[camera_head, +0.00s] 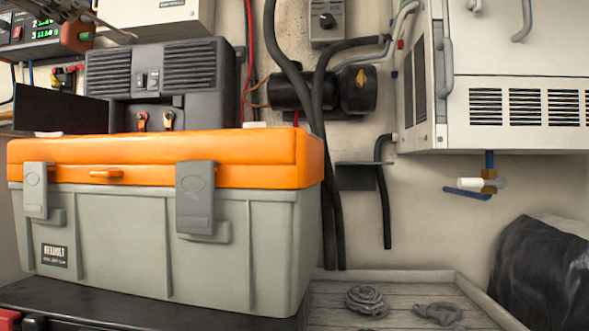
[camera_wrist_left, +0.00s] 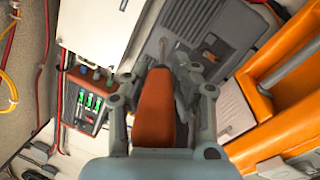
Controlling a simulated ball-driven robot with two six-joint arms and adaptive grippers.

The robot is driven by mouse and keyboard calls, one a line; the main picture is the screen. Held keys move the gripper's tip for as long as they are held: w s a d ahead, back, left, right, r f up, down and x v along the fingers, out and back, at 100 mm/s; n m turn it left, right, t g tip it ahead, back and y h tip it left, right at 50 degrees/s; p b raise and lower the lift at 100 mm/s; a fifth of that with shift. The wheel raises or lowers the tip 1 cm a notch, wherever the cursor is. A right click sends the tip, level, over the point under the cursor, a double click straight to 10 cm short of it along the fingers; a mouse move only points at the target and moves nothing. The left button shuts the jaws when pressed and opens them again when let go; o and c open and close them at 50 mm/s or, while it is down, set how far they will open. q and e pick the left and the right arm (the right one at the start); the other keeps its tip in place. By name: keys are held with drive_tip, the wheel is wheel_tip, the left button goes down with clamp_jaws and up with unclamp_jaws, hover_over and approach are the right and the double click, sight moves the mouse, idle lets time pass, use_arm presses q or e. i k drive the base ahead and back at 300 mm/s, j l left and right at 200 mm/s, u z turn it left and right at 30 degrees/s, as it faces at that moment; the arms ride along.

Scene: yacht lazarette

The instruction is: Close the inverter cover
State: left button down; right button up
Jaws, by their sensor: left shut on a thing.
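The dark grey inverter (camera_head: 208,72) stands behind the toolbox, with ribbed vents, switches and red and black terminals showing on its front. A flat black panel (camera_head: 62,106), apparently its cover swung open, sticks out to the left of the terminals. The inverter's ribbed face (camera_wrist_left: 205,22) also shows in the left wrist view. My left gripper (camera_wrist_left: 158,85) is shut on an orange-handled tool (camera_wrist_left: 154,115), which looks like a screwdriver. Its thin metal shaft (camera_head: 112,30) shows at the top left of the head view, above the inverter. My right gripper is not in view.
A grey toolbox with an orange lid (camera_head: 165,160) stands in front of the inverter and hides its lower part. Hoses (camera_head: 318,110) run down the wall to the right.

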sight(36, 109)
drive_tip(key=k+j, duration=0.1)
drive_tip(key=k, duration=0.3)
drive_tip(key=k+j, duration=0.1)
drive_tip(key=k, duration=0.35)
